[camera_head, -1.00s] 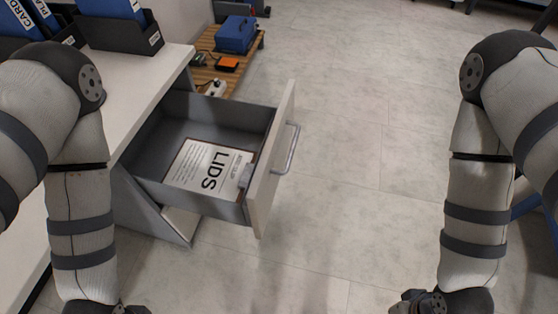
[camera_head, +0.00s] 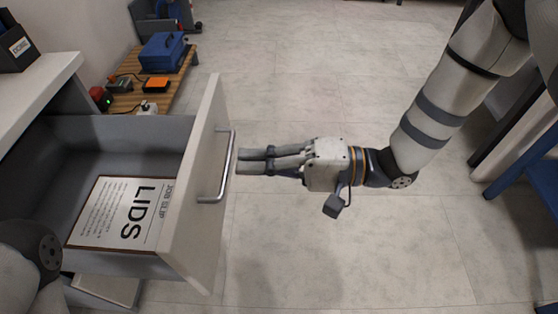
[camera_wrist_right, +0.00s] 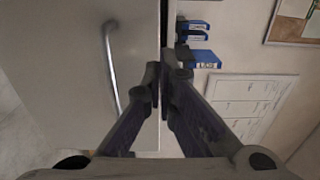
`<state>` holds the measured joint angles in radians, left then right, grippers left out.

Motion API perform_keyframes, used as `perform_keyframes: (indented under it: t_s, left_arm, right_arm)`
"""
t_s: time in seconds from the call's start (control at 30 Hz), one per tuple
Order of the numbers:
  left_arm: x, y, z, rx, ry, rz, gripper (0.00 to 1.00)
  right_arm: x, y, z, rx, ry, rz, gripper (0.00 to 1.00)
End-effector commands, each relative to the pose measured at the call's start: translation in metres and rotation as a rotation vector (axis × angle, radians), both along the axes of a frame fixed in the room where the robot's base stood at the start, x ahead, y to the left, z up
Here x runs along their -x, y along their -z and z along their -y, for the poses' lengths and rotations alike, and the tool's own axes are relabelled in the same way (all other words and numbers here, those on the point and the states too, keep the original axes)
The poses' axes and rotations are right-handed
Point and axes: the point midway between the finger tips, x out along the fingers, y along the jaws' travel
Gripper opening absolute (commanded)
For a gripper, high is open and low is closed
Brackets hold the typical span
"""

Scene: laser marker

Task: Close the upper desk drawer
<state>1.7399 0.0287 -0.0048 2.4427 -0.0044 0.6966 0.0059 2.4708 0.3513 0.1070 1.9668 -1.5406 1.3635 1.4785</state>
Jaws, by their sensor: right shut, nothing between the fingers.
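The upper desk drawer (camera_head: 150,125) is pulled out, with its pale front panel (camera_head: 203,155) facing right and a metal bar handle (camera_head: 222,165) on it. The panel (camera_wrist_right: 75,75) and handle (camera_wrist_right: 111,70) also show in the right wrist view. My right gripper (camera_head: 242,161) is shut and empty, its fingertips pointing left at the front panel just right of the handle. I cannot tell whether they touch it. The closed fingers (camera_wrist_right: 163,88) also show in the right wrist view. My left gripper is out of view; only part of that arm shows at lower left.
A job slip marked LIDS (camera_head: 125,212) lies inside the drawer. The white desk top (camera_head: 35,85) is at left. A low wooden shelf (camera_head: 150,97) with a blue box (camera_head: 163,52) stands behind. Open floor (camera_head: 330,90) lies right of the drawer.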

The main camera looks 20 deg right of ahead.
Motion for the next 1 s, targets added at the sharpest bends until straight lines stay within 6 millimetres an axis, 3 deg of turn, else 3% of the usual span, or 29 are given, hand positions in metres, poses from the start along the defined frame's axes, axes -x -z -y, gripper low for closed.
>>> perform_keyframes:
  t_s: [0.2, 0.4, 1.0]
  left_arm:
    - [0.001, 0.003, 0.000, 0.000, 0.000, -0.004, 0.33]
    - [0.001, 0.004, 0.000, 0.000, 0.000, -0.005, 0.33]
    - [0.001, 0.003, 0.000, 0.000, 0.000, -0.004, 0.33]
  right_arm:
    - [-0.013, 0.001, -0.041, 0.001, -0.002, 0.001, 0.00]
    - [-0.020, 0.001, -0.060, 0.003, 0.001, 0.001, 0.00]
    - [-0.022, 0.000, -0.068, 0.002, 0.001, 0.000, 0.00]
